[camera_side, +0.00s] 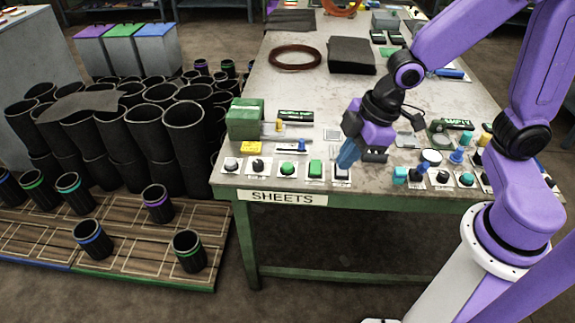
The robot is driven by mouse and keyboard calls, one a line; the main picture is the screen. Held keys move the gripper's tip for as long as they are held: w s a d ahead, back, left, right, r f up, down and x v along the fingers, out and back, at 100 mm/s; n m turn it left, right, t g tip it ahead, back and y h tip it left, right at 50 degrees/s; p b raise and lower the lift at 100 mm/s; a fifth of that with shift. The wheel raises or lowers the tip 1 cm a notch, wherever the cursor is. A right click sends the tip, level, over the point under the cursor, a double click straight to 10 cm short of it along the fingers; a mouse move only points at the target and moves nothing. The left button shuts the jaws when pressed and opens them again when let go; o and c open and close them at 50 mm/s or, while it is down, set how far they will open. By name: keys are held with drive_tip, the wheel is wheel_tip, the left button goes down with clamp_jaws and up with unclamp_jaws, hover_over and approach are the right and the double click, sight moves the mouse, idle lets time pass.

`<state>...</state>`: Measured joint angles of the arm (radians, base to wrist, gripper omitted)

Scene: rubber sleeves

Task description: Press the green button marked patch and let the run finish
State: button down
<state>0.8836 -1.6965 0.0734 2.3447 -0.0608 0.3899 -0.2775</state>
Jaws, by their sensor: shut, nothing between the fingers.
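A row of controls on white cards runs along the front edge of the table. A round teal-green button (466,179) sits further right. The card labels are too small to read, so I cannot tell which is marked patch.
The worktable (245,185) carries a SHEETS sign (282,197). Black sheets (351,55) and a brown ring (295,57) lie behind. Black sleeves (184,130) crowd the pallets on the left.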

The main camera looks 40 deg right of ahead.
drive_tip(key=w+f+t+y, duration=0.1)
drive_tip(key=w+f+t, duration=0.3)
drive_tip(key=w, duration=0.9)
drive_tip(key=n+t, duration=0.1)
hover_over(290, 167)
wheel_tip(290, 167, down, 4)
drive_tip(key=shift+d+r+y, duration=0.1)
drive_tip(key=shift+y, duration=0.2)
drive_tip(key=shift+f, duration=0.2)
drive_tip(key=shift+f, duration=4.25)
drive_tip(key=shift+f, duration=0.2)
drive_tip(key=shift+f, duration=0.25)
drive_tip(key=shift+f, duration=0.4)
drive_tip(key=shift+r, duration=0.85)
